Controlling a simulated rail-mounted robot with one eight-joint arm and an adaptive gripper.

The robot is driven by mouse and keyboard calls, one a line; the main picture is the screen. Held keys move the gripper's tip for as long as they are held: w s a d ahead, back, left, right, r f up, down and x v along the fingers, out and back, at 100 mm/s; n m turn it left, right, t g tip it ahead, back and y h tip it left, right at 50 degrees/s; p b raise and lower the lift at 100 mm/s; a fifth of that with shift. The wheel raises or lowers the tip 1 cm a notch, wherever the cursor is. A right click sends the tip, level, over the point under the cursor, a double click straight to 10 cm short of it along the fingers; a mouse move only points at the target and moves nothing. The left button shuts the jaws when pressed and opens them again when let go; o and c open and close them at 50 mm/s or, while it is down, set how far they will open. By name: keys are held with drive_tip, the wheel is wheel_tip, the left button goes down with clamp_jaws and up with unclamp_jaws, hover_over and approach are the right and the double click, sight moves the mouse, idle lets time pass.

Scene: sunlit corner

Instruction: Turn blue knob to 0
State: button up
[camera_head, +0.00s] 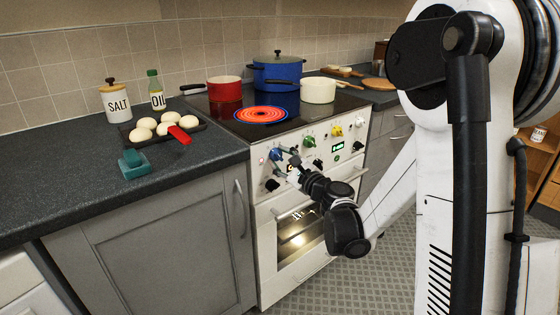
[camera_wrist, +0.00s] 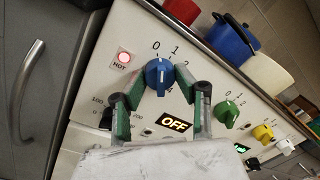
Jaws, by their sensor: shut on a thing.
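The blue knob (camera_wrist: 158,76) is on the white stove front, with the numbers 0, 1, 2 and 4 readable around it. Its pale pointer mark seems to point up, near the 0 and 1, but I cannot tell the exact setting. My gripper (camera_wrist: 150,88) is shut on the blue knob, one green-padded finger on each side. In the head view, the blue knob (camera_head: 276,154) is at the left of the knob row, and my gripper (camera_head: 289,160) reaches it from the lower right.
The left burner (camera_head: 261,114) glows red, and the HOT light (camera_wrist: 123,58) is lit. A green knob (camera_wrist: 226,113) and a yellow knob (camera_wrist: 263,133) are to the right. A red pot (camera_head: 224,89), blue pot (camera_head: 279,74) and cream pot (camera_head: 318,90) stand on the cooktop. The oven handle (camera_head: 300,203) is below.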

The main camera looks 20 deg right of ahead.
drive_tip(key=shift+n, duration=0.7)
drive_tip(key=o, duration=1.1)
drive_tip(key=shift+o, duration=0.2)
drive_tip(key=v, duration=1.2)
drive_tip(key=shift+f, duration=0.15)
drive_tip(key=shift+n, duration=0.3)
